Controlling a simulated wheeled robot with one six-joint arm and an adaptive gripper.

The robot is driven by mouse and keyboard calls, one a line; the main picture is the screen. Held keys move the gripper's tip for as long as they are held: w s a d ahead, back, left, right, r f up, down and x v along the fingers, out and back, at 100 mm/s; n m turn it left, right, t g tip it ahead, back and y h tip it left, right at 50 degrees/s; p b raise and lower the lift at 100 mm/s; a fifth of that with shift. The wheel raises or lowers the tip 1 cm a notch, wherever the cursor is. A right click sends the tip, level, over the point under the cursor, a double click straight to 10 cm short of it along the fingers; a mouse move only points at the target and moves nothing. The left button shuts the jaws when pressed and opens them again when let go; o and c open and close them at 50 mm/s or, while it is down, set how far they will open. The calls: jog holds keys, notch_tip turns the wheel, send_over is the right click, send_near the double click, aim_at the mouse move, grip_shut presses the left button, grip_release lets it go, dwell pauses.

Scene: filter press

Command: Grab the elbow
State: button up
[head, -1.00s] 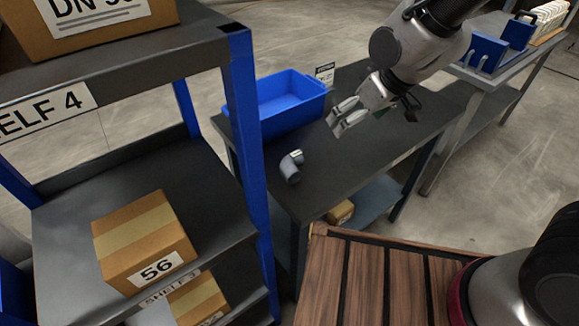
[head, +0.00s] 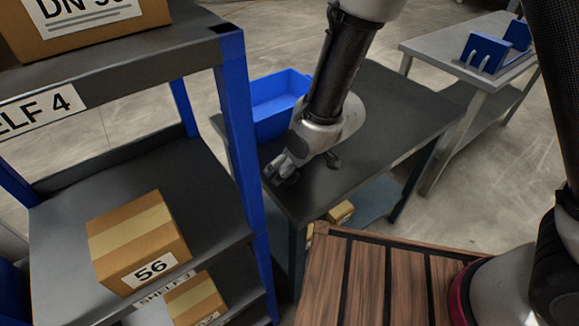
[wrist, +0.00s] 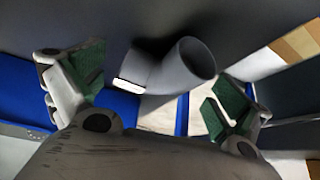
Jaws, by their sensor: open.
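The elbow is a grey bent pipe fitting with a white band at one end. In the wrist view the elbow (wrist: 178,70) lies on the dark table, between and a little beyond the fingertips. My gripper (wrist: 160,88) is open, with a green-padded finger on each side of the elbow and visible gaps. In the head view my gripper (head: 281,170) is low over the left front part of the dark table (head: 375,135). My gripper and arm hide the elbow there.
A blue bin (head: 277,98) stands on the table behind my arm. A blue shelf post (head: 243,140) stands close to the left of my gripper, with a cardboard box (head: 138,240) on the shelf. The right part of the table is clear.

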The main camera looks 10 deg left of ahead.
jog(key=c, duration=1.3)
